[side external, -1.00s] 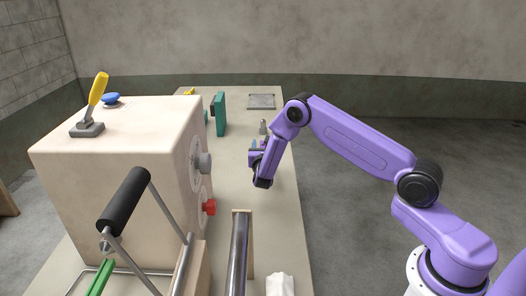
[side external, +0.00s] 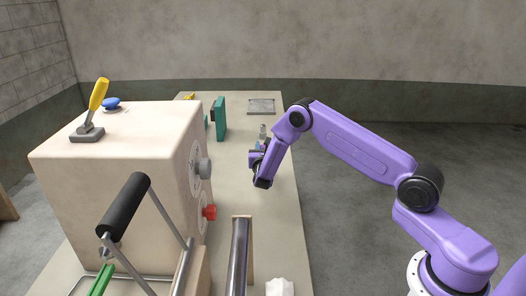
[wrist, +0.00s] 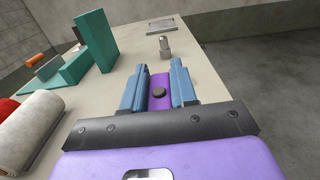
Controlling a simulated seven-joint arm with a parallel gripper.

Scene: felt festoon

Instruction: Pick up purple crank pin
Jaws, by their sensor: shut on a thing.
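The purple crank pin (wrist: 157,101) shows in the wrist view as a small purple piece with a dark round knob, between the two blue fingers. My gripper (wrist: 158,76) is shut on it, with a finger on each side. The pin's lower part is hidden by my gripper's dark front plate. In the side view my gripper (side external: 256,149) is low over the far part of the table, and the pin cannot be made out there.
A small metal peg (wrist: 165,47) stands just beyond my fingertips. A teal upright block (wrist: 97,41) stands to the left. A flat grey plate (side external: 261,106) lies at the table's far end. A large beige box (side external: 120,185) with knobs stands left of my arm.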

